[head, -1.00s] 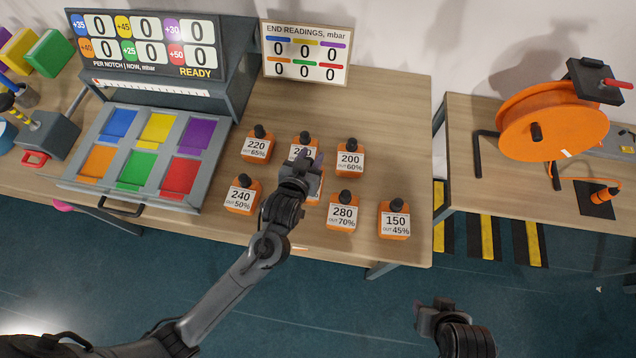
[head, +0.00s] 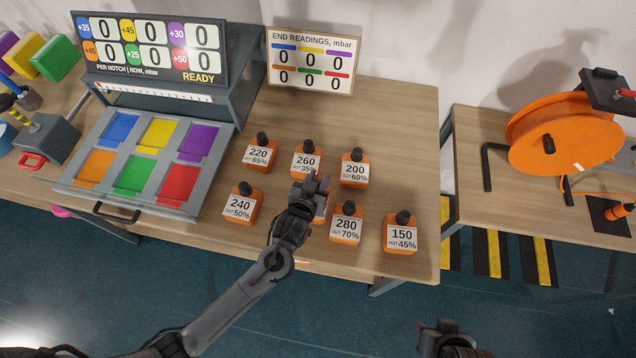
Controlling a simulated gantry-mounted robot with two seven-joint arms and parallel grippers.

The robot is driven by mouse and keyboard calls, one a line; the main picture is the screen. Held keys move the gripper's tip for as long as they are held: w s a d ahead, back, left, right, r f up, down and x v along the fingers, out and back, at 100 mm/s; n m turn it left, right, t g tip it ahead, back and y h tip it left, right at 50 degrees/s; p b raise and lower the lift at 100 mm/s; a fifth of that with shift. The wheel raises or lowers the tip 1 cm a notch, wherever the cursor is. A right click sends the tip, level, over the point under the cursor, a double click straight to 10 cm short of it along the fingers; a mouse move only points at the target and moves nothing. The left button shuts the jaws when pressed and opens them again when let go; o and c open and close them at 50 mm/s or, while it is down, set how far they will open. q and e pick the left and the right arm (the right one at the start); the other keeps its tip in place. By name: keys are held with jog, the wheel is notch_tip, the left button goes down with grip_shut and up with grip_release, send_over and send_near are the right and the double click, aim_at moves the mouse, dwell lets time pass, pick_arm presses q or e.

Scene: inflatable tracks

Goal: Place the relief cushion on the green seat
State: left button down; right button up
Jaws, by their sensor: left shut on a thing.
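The green seat (head: 134,175) is the front-middle pad of a grey six-seat panel (head: 107,158) at the left of the table. Several orange cushions with black knobs and number labels stand on the wood: 220 (head: 259,155), 260 (head: 306,160), 200 (head: 354,170), 240 (head: 242,205), 280 (head: 346,225) and 150 (head: 401,235). My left gripper (head: 316,186) is shut at another orange cushion (head: 321,209) between 240 and 280; the gripper hides most of it and its label. My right gripper (head: 440,327) is low at the bottom edge, away from the table.
A display box (head: 150,50) reading zeros and READY stands behind the seats. An END READINGS board (head: 311,60) stands at the back. A side table holds an orange reel (head: 565,135). The wood behind the cushions is clear.

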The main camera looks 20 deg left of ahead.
pick_arm(q)
jog(key=shift+f, duration=0.95)
jog(key=shift+f, duration=0.1)
jog(key=c, duration=0.7)
grip_release()
jog(key=shift+c, duration=0.2)
jog(key=s+a+r+g, duration=0.1)
jog(key=s+a+g, duration=0.1)
jog(key=s, duration=0.7)
jog(key=s+a+r+m+g, duration=0.1)
jog(key=s+a+r+g, duration=0.1)
jog(key=s, duration=0.7)
jog(key=s+a+r+m+g+p, duration=0.1)
jog(key=s+a+g, duration=0.2)
jog(key=s, duration=0.6)
jog(key=g, duration=0.2)
jog(key=shift+a+r+g, duration=0.2)
jog(key=shift+r+g, duration=0.2)
